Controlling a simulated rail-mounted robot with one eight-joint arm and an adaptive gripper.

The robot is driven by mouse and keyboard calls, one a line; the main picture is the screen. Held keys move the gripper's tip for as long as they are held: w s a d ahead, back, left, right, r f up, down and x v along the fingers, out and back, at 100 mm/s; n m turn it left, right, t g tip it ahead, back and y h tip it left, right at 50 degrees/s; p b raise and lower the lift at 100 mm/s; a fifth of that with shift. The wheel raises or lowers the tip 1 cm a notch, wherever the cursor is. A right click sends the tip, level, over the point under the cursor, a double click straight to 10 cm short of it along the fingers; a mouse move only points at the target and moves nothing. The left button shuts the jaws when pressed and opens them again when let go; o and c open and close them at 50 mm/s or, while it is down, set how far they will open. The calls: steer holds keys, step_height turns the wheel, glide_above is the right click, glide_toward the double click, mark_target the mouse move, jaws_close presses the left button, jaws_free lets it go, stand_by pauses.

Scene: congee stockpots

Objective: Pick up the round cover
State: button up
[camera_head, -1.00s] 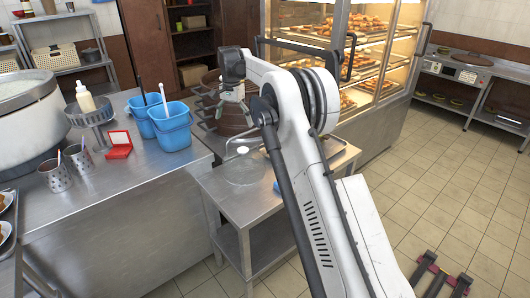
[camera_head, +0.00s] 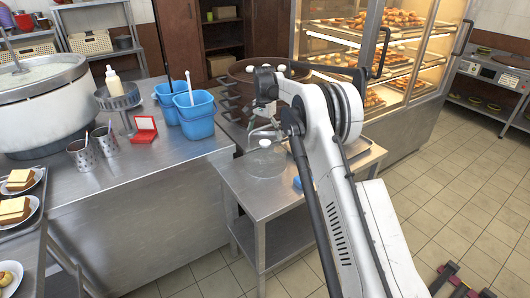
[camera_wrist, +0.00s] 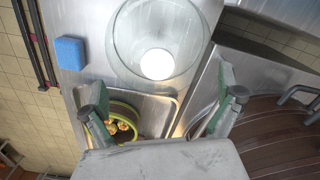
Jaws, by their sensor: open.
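The round cover (camera_head: 264,164) is a clear glass dome with a white knob on top. It stands on the small steel side table. In the wrist view the cover (camera_wrist: 130,45) is at the top middle, with its round white knob facing the camera. My gripper (camera_head: 264,130) is just above the knob in the head view. In the wrist view its two green-padded fingers (camera_wrist: 163,98) are spread wide, with nothing between them. The knob lies beyond the fingertips and is not held.
A blue block (camera_wrist: 70,52) lies on the table beside the cover. A tray (camera_wrist: 163,112) with a green-rimmed bowl (camera_wrist: 124,121) of food is close by. Brown stacked round containers (camera_wrist: 275,140) stand at the right.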

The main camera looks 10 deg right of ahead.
mark_target(265, 142)
step_height(265, 142, down, 5)
steer(key=shift+s, duration=0.15)
steer(key=shift+s+b, duration=0.1)
steer(key=shift+b, duration=0.2)
steer(key=c, duration=1.6)
steer(key=shift+c, duration=0.3)
